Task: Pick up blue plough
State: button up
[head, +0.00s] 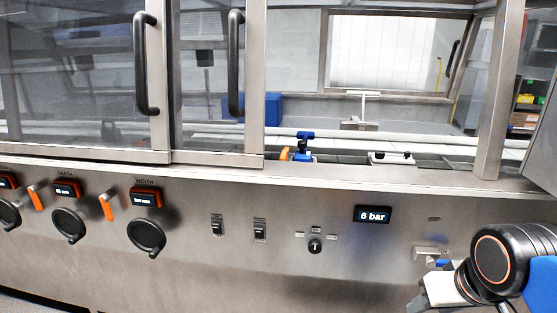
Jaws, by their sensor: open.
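A small blue part with a T-shaped top, which looks like the blue plough (305,143), stands upright inside the machine, behind the front ledge and right of the sliding doors. An orange piece (285,153) is close beside its left side. The plough's lower end is partly hidden by the ledge. My gripper (428,298) is at the lower right, outside the machine, well below and to the right of the plough. It is open and apart from the plough. Its fingertips are small and partly cut off by the bottom edge of the picture.
Glass doors with black handles (146,64) cover the left side; the opening right of them is clear. A metal post (499,90) bounds it on the right. A white block (392,158) sits along the ledge.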

aim_at(303, 155)
jog(key=i+u, duration=0.15)
jog(key=u, duration=0.3)
jog(key=i+l+u, duration=0.1)
jog(key=u, duration=0.3)
jog(key=k+u, duration=0.25)
jog(key=i+z, duration=0.15)
jog(key=i, duration=0.2)
